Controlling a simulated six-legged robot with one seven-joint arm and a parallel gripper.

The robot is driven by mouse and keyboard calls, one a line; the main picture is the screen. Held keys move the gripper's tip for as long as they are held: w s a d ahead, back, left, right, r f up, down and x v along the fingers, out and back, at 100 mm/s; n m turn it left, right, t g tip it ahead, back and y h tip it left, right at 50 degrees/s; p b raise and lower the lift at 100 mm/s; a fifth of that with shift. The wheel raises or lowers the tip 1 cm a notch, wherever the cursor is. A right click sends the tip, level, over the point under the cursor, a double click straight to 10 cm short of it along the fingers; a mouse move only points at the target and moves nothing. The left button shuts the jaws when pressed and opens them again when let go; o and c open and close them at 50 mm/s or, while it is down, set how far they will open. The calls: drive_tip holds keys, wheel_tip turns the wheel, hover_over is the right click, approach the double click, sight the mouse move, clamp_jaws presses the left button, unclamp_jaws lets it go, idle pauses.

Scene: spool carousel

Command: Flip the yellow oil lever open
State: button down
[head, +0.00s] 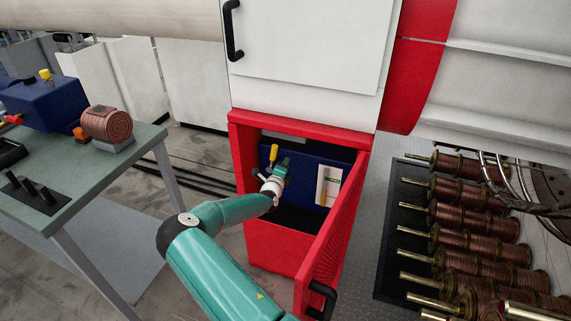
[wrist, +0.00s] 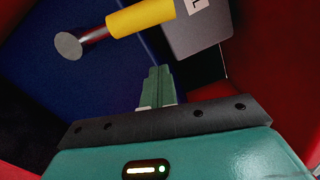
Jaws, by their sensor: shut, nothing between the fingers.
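A yellow lever (head: 273,153) stands nearly upright inside the open red cabinet, close to the left of my gripper (head: 284,163). In the wrist view a yellow cylinder (wrist: 140,17), which looks like this lever, has a dark metal shaft with a round grey end (wrist: 69,46) on its left. Its right end meets a grey block (wrist: 198,32) with a white label. My gripper (wrist: 156,80) is shut and empty, its fingers pointing toward the yellow part, with a visible gap below it in the picture. I cannot tell the depth between them.
The red cabinet (head: 270,247) encloses a blue unit (head: 304,178) with a white panel (head: 328,186). Its red door (head: 332,240) hangs open on the right. A workbench (head: 100,170) stands left; several copper spools (head: 465,215) lie right.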

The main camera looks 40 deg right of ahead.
drive_tip(key=v, duration=1)
drive_tip(key=shift+a+r, duration=0.1)
drive_tip(key=shift+r, duration=0.05)
